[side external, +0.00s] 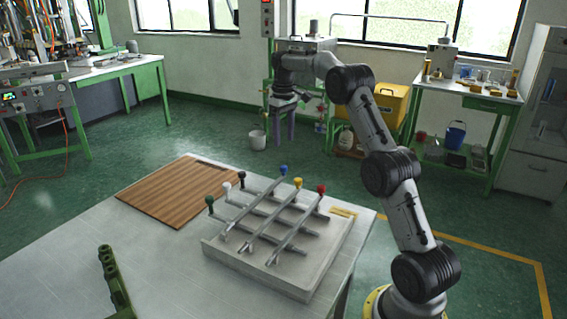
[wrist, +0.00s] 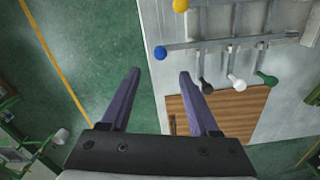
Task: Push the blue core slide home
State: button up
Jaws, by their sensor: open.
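The blue core slide is a grey bar with a round blue knob (side external: 283,169) at its far end. It lies across the pale mold block (side external: 225,255), and the knob sticks out past the bars beside it. In the wrist view the blue knob (wrist: 160,53) shows just beyond the gap between my fingertips. My gripper (side external: 284,140) is open and empty, with purple fingers pointing down, in the air beyond the knob end of the block. It also shows in the wrist view (wrist: 159,73). No contact with the knob is visible. How deep the slide sits is unclear.
Bars with yellow (side external: 298,183) and red (side external: 321,188) knobs lie beside the blue one. Bars with green (side external: 209,201), white (side external: 227,187) and black (side external: 241,176) knobs cross them. A wooden board (side external: 170,190) lies left on the table. A green object (side external: 112,275) stands in the foreground.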

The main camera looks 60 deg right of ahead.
aim_at(284, 166)
notch_tip(284, 166, down, 10)
jog(key=shift+r, duration=0.15)
dwell(0.3)
grip_shut()
jog(key=shift+r, duration=0.1)
dwell(1.2)
